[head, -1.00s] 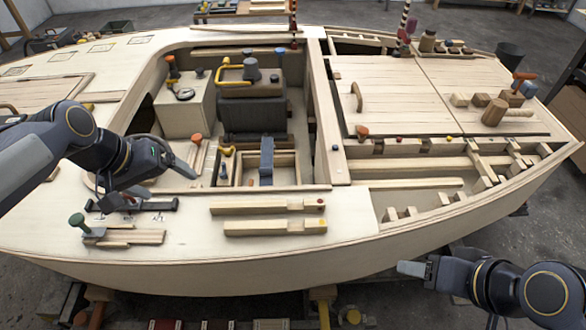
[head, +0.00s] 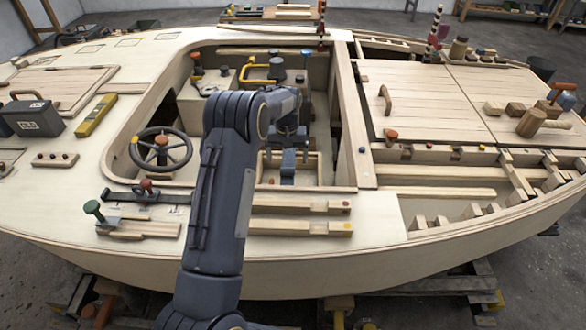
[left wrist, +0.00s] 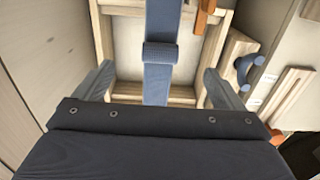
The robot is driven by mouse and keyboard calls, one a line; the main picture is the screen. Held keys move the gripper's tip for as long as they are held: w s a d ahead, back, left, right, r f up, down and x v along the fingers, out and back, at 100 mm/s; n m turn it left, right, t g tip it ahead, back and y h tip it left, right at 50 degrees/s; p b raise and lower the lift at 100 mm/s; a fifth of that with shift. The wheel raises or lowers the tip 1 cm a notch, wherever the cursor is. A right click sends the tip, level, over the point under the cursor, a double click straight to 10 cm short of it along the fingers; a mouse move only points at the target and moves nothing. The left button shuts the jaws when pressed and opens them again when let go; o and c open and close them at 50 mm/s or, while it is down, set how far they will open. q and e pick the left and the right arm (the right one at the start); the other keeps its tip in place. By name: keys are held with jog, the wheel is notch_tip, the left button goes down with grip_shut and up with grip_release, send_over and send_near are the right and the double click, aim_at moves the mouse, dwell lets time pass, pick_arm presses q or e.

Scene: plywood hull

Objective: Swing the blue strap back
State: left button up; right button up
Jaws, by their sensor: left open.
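The blue strap (head: 288,166) lies over a light wooden frame (head: 318,170) in the hull's cockpit. In the left wrist view the strap (left wrist: 161,25) runs from the top edge down across the frame (left wrist: 118,6), with a thicker ridged band (left wrist: 160,54) around it. My left gripper (head: 287,143) is above the strap, and its arm hides part of the cockpit. In the left wrist view the fingers of my left gripper (left wrist: 155,85) are apart, one on each side of the strap, with nothing held. The strap's near end is hidden by the gripper body. My right gripper is out of view.
A steering wheel (head: 160,149) stands left of my arm. A yellow handle (head: 257,75) and levers stand at the back of the cockpit. In the left wrist view an orange piece (left wrist: 204,15) and a blue knob (left wrist: 247,66) sit right of the strap.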

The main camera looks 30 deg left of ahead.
aim_at(288, 169)
pick_arm(q)
notch_tip(288, 169, down, 6)
jog(key=shift+r, duration=0.2)
jog(key=shift+r, duration=0.1)
jog(key=c, duration=1.4)
